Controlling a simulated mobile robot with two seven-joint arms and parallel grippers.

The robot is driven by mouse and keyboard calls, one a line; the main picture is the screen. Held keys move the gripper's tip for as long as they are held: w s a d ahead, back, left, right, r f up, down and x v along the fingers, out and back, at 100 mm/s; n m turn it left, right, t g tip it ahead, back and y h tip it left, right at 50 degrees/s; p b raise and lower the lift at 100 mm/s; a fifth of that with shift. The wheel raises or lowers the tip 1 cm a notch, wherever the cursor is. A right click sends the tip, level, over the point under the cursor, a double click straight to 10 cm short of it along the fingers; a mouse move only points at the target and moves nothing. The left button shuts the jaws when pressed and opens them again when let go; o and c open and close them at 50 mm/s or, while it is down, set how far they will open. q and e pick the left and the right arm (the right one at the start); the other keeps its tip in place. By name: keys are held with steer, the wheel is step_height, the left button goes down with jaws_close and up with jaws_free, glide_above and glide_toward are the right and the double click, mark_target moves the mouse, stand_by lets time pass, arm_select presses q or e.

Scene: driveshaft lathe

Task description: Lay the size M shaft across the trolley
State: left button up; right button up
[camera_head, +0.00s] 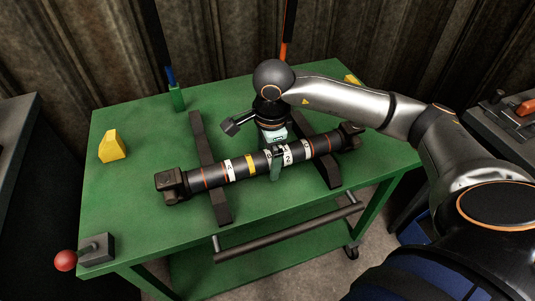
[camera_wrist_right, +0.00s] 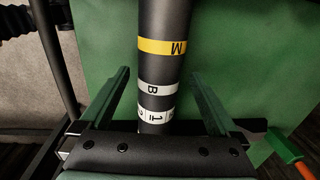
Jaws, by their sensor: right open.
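The size M shaft (camera_head: 222,172) is a black tube with a yellow band, white bands, thin orange rings and a dark joint at each end. It lies across two dark support bars (camera_head: 213,184) on the green trolley (camera_head: 130,205). In the right wrist view the shaft (camera_wrist_right: 164,65) shows its yellow M band and a white B band. My right gripper (camera_head: 276,163) is over the shaft's middle, its green fingers on either side. In its wrist view the gripper (camera_wrist_right: 160,76) is open, with a gap beside each finger. My left gripper is out of view.
Yellow blocks (camera_head: 112,146) sit near the trolley's left and far right edges. A red-knobbed lever (camera_head: 66,260) is at the front left corner. A dark handle bar (camera_head: 288,230) runs along the front. Grey benches (camera_head: 15,135) stand at both sides. The trolley's left top is mostly clear.

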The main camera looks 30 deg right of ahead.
steer(key=shift+s+f, duration=0.1)
steer(key=shift+f, duration=0.1)
step_height(320, 180, up, 13)
steer(key=s+p, duration=0.1)
steer(key=shift+p, duration=0.3)
steer(key=shift+s+f, duration=0.15)
stand_by(0.4)
